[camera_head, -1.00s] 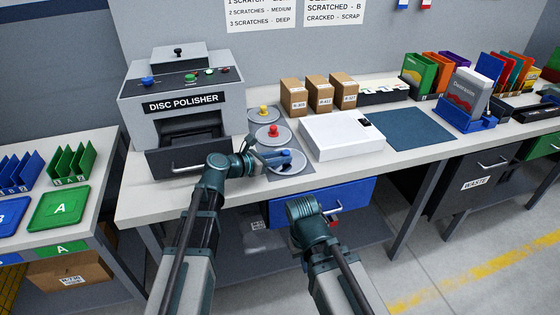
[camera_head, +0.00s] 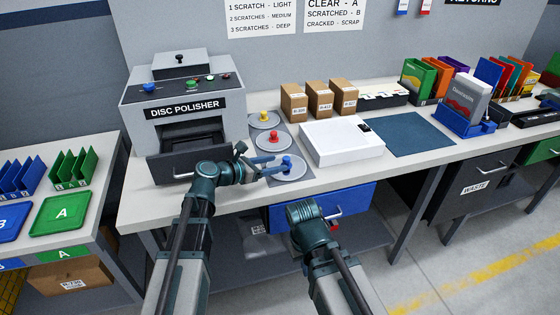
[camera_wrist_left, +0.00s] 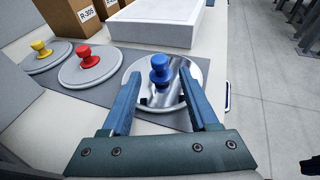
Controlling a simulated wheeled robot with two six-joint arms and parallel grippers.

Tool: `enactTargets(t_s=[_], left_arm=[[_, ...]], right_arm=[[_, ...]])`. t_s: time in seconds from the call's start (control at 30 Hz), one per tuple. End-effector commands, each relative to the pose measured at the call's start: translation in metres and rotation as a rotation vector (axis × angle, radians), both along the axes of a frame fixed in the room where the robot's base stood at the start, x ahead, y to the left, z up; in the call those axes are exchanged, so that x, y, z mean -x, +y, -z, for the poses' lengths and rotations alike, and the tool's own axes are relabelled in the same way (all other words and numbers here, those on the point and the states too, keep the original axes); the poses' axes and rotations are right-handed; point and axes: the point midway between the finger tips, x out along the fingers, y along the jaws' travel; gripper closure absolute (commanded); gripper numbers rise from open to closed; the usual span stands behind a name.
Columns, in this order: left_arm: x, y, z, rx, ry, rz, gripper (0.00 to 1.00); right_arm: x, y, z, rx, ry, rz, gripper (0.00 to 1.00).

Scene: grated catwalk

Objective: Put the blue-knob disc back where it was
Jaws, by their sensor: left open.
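The blue-knob disc (camera_head: 291,172) lies on the dark mat at the front of the row of discs. It also shows in the left wrist view (camera_wrist_left: 194,76), flat and shiny, with its blue knob (camera_wrist_left: 160,70) upright. My left gripper (camera_head: 279,165) is open and empty, just left of the knob.
The red-knob disc (camera_head: 260,142) and yellow-knob disc (camera_head: 270,121) lie behind on the mat (camera_wrist_left: 108,92). The disc polisher (camera_head: 160,127) stands left, a white box (camera_head: 340,137) right. Small cartons (camera_head: 318,99) stand behind. A blue drawer (camera_head: 360,197) is under the bench edge.

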Motion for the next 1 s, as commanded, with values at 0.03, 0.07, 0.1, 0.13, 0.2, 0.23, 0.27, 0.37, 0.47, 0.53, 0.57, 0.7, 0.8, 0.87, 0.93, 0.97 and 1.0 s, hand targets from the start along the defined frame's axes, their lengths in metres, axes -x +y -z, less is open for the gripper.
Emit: enactTargets(t_s=[0.03, 0.07, 0.1, 0.13, 0.2, 0.23, 0.27, 0.37, 0.47, 0.53, 0.57, 0.7, 0.8, 0.87, 0.93, 0.97, 1.0], left_arm=[[0.010, 0.010, -0.007, 0.001, 0.000, -0.004, 0.40], [0.014, 0.014, -0.009, 0.001, 0.000, -0.004, 0.40], [0.019, 0.021, -0.012, 0.001, 0.001, -0.005, 0.40], [0.023, 0.025, -0.013, 0.000, 0.001, -0.004, 0.40], [0.031, 0.035, -0.017, 0.000, 0.000, -0.004, 0.40], [0.034, 0.039, -0.019, 0.000, 0.000, -0.004, 0.40], [0.037, 0.043, -0.020, 0.000, 0.000, -0.004, 0.40], [0.045, 0.053, -0.023, 0.000, 0.000, -0.003, 0.40], [0.051, 0.060, -0.026, 0.000, 0.000, -0.002, 0.40], [0.053, 0.063, -0.026, 0.000, 0.000, -0.001, 0.40], [0.054, 0.064, -0.027, 0.000, 0.000, -0.001, 0.40], [0.055, 0.066, -0.027, 0.000, 0.000, 0.000, 0.40], [0.055, 0.066, -0.027, 0.000, 0.000, 0.000, 0.40], [0.055, 0.066, -0.027, 0.000, 0.000, 0.000, 0.40], [0.055, 0.066, -0.027, 0.000, 0.000, 0.000, 0.40], [0.055, 0.066, -0.027, 0.000, 0.000, 0.000, 0.40], [0.055, 0.066, -0.027, 0.000, 0.000, 0.000, 0.40]], right_arm=[[0.000, 0.000, -0.007, 0.000, 0.000, 0.000, 1.00], [0.000, 0.000, -0.009, 0.000, 0.000, 0.000, 1.00], [0.000, 0.000, -0.012, 0.000, 0.000, 0.000, 1.00], [0.000, 0.000, -0.013, 0.000, 0.000, 0.000, 1.00], [0.000, 0.000, -0.017, 0.000, 0.000, 0.000, 1.00], [0.000, 0.000, -0.019, 0.000, 0.000, 0.000, 1.00], [0.000, 0.000, -0.020, 0.000, 0.000, 0.000, 1.00], [0.000, 0.000, -0.023, 0.000, 0.000, 0.000, 1.00], [0.000, 0.000, -0.026, 0.000, 0.000, 0.000, 1.00], [0.000, 0.000, -0.026, 0.000, 0.000, 0.000, 1.00], [0.000, 0.000, -0.027, 0.000, 0.000, 0.000, 1.00], [0.000, 0.000, -0.027, 0.000, 0.000, 0.000, 1.00], [0.000, 0.000, -0.026, 0.000, 0.000, 0.000, 1.00], [0.000, 0.000, -0.026, 0.000, 0.000, 0.000, 1.00], [0.000, 0.000, -0.026, 0.000, 0.000, 0.000, 1.00], [0.000, 0.000, -0.026, 0.000, 0.000, 0.000, 1.00], [0.000, 0.000, -0.026, 0.000, 0.000, 0.000, 1.00]])
